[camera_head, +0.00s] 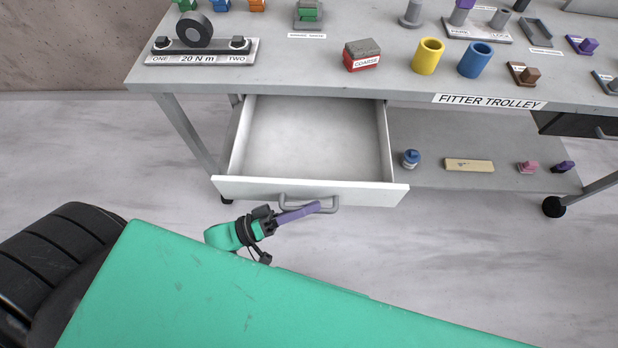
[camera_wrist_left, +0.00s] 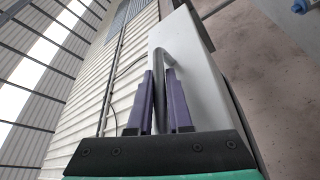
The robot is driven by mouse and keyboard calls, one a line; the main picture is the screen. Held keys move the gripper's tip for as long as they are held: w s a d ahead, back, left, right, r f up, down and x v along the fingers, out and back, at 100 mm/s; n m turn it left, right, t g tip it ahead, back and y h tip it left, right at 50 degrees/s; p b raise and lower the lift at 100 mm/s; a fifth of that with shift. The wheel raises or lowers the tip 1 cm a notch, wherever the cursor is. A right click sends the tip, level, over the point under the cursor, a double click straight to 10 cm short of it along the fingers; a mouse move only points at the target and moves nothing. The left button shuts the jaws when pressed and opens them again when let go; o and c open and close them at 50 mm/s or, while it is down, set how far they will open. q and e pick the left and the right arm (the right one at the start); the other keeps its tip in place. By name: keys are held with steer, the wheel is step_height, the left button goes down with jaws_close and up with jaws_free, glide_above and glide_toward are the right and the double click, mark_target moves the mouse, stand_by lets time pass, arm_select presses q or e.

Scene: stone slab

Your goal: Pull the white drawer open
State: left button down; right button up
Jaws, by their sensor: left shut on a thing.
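The white drawer (camera_head: 310,190) is pulled well out from under the grey trolley top in the head view. Its inside is bare and empty. A grey bar handle (camera_head: 290,207) is on its front. My left gripper (camera_head: 318,207), with purple fingers, is at the handle and shut on it. In the left wrist view the left gripper (camera_wrist_left: 160,98) has the handle (camera_wrist_left: 158,85) between its two fingers, with the white drawer front (camera_wrist_left: 190,50) beside it. My right gripper is not in view.
The trolley top (camera_head: 300,70) bears a torque fixture (camera_head: 200,45), a red COARSE block (camera_head: 362,57), a yellow cup (camera_head: 428,56) and a blue cup (camera_head: 474,60). A lower shelf (camera_head: 430,180) holds small items to the right. Floor (camera_head: 130,150) is free at left.

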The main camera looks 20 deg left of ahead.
arm_select(q)
steer(key=shift+s+d, duration=0.1)
steer(key=shift+s, duration=0.3)
steer(key=c, duration=1.1)
jaws_free()
steer(key=b+v, duration=0.2)
steer(key=v, duration=1.2)
steer(key=shift+s+a, duration=0.2)
steer(key=shift+a, duration=0.05)
steer(key=shift+f, duration=0.1)
